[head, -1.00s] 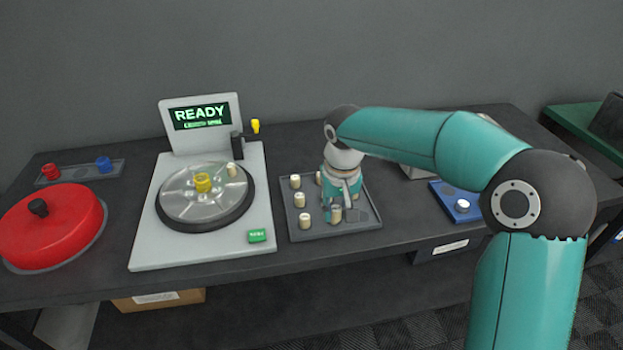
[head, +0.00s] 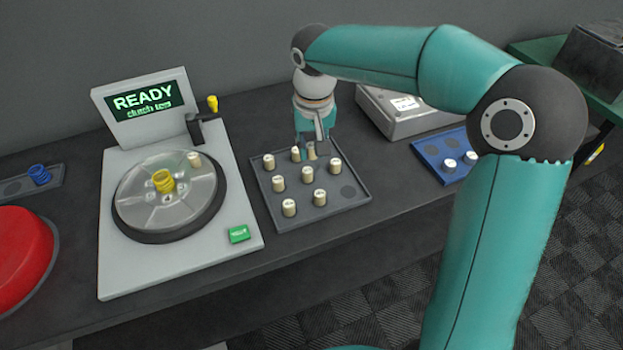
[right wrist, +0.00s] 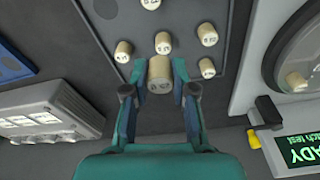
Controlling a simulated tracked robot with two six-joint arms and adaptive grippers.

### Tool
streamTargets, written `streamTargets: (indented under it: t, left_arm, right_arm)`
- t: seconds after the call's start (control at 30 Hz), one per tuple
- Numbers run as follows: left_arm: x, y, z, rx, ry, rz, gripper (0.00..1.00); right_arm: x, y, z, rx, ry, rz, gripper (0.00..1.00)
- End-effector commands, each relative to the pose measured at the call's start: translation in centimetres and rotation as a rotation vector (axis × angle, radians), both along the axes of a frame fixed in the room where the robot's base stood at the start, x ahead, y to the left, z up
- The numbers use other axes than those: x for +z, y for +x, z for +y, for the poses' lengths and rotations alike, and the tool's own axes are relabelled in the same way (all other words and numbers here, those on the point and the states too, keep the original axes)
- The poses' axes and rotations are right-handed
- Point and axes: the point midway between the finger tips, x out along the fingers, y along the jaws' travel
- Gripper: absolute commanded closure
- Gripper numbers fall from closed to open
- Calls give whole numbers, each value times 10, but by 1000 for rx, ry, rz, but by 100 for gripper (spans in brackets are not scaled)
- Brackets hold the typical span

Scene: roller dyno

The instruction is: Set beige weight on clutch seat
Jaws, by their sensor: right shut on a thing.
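My right gripper (head: 312,143) is shut on a beige weight (head: 311,151) over the back edge of the grey tray (head: 345,203). In the right wrist view, this weight (right wrist: 159,73) sits between the two fingertips (right wrist: 158,80) and looks larger than the others. I cannot tell whether its base is clear of the tray. The clutch disc (head: 150,207) on the pale dyno has several seats around a yellow spring (head: 163,181). One beige weight (head: 194,159) sits near its back right rim. My left gripper is not in view.
Several other beige weights (head: 289,207) stand in the tray, close around the held one. A screen (head: 141,101) reading READY and a dark post (head: 194,129) stand behind the disc. A green button (head: 238,234), red cover (head: 20,257), grey box (head: 400,112) and blue tray (head: 430,155) are nearby.

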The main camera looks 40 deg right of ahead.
Motion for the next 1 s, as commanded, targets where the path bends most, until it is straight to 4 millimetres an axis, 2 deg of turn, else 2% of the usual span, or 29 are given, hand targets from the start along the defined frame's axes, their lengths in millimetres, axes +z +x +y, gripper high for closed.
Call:
streamTargets:
  t: [0.03, 0.2, 0.47, 0.7, 1.0]
  left_arm:
    - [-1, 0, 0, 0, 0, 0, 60]
    - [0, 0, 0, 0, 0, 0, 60]
    - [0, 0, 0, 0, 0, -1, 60]
    - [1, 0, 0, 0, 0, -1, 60]
    - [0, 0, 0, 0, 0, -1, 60]
  right_arm:
    - [-15, -1, 0, 1, 0, 7, 95]
    - [-48, -1, -1, -1, 0, 3, 95]
    - [-68, -1, -1, -3, 0, 1, 95]
    - [-99, -2, -2, -3, 0, 2, 95]
    - [-103, -1, -2, -5, 0, -1, 95]
